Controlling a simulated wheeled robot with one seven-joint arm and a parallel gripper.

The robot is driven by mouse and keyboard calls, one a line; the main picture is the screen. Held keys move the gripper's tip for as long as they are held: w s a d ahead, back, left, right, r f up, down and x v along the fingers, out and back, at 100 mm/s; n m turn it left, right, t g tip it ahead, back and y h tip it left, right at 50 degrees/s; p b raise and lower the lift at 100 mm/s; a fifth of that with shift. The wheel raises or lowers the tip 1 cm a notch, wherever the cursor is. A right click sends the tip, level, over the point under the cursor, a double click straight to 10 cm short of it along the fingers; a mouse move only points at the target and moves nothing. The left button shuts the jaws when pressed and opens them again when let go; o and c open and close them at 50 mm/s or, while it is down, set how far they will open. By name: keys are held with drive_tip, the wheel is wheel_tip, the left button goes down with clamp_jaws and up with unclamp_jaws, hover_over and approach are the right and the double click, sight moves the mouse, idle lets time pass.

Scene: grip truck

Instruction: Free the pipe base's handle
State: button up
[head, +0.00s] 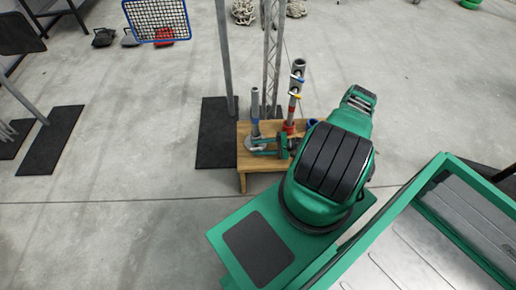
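My gripper (261,146) reaches in from the right, low over the table. Its two green fingers look apart, one on the far side and one on the near side, close to the base. I cannot tell whether they touch it. My arm hides part of the table's right side.
The wooden table (262,163) also carries a taller banded pipe (294,90) on a red foot, just behind my gripper, and a blue item (312,123). A metal stand (226,60) rises from a black mat (214,140) behind left.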

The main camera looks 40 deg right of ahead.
drive_tip(key=shift+f, duration=0.1)
drive_tip(key=c, duration=0.8)
